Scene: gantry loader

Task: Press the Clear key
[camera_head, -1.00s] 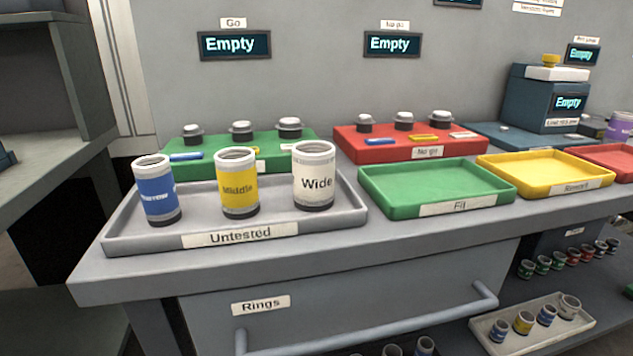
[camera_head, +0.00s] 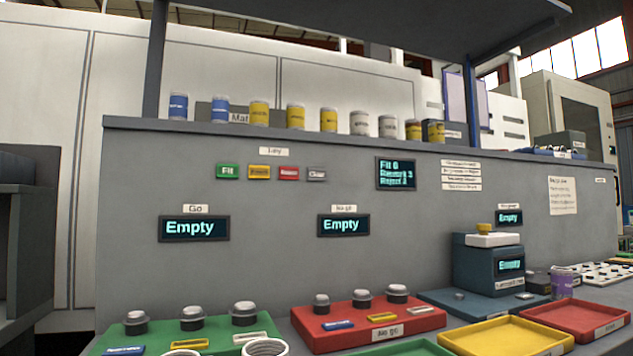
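The Clear key (camera_head: 316,174) is a small grey key with a light label, at the right end of a row of keys on the grey upright panel. To its left are the red key (camera_head: 288,173), the yellow key (camera_head: 259,172) and the green Fit key (camera_head: 228,171). A small label plate (camera_head: 277,151) is above the row. A dark tally display (camera_head: 396,174) to the right shows Fit 0 and lines for rework and reject, small to read. My gripper is not in view.
Two "Empty" displays, under Go (camera_head: 194,228) and No go (camera_head: 344,225), are below the keys. The green block (camera_head: 160,335) and red block (camera_head: 330,338) with grey knobs stand on the bench. Several cans line the shelf (camera_head: 290,137) above. The panel around the keys is clear.

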